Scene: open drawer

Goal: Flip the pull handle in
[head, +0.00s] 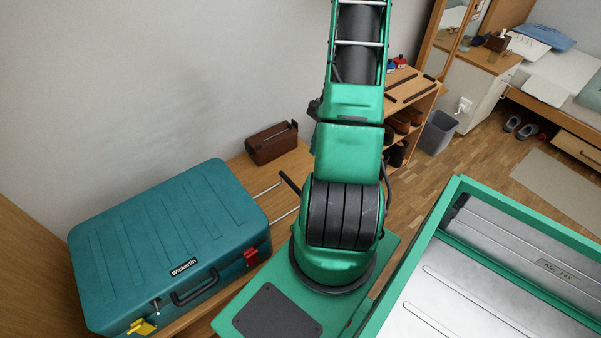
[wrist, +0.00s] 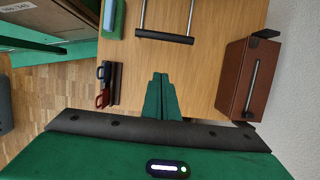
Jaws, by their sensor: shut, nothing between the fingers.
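A teal suitcase (head: 170,245) lies flat on a wooden bench, with its carry handle, red latch and yellow tag on the front side. Its pull handle sticks out of the right end: two silver rods (head: 267,189) and a black grip (head: 289,184), partly hidden behind my arm. In the wrist view the black grip (wrist: 165,37) lies across the top, with both rods running up out of the picture. My gripper (wrist: 160,78) is shut and empty over the bench, beyond the grip's outer side and apart from it in the picture. The head view does not show my gripper.
A brown case (head: 272,143) stands on the bench against the wall, at the right in the wrist view (wrist: 247,80). Bare bench top (wrist: 205,70) lies between it and the grip. A wooden shelf (head: 410,92) with shoes and a grey bin (head: 438,132) stand beyond my arm.

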